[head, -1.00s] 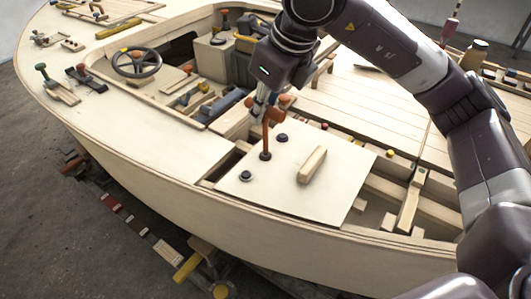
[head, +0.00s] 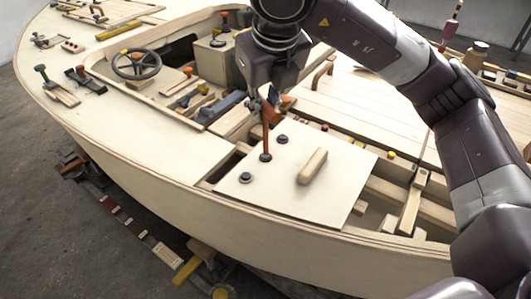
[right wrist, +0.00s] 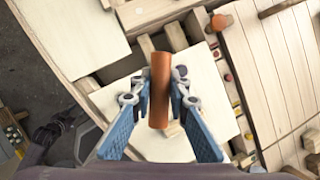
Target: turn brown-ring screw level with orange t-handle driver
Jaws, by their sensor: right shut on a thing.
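The orange T-handle driver (head: 266,138) stands upright on the light plywood panel (head: 340,205), its tip at the brown-ring screw (head: 265,157). The tip and shaft cover much of that screw, so its height against the panel cannot be told. My right gripper (head: 271,103) is above the screw, shut on the driver's crossbar. In the right wrist view the orange crossbar (right wrist: 159,90) lies between the blue finger pads and hides the shaft and screw below. My left gripper is not in view.
A purplish screw (head: 282,139) and a dark screw (head: 245,177) sit on the same panel. A pale wooden block (head: 312,166) lies right of the driver. Open hull bays lie beyond the panel's right edge. A steering wheel (head: 136,64) stands at the left.

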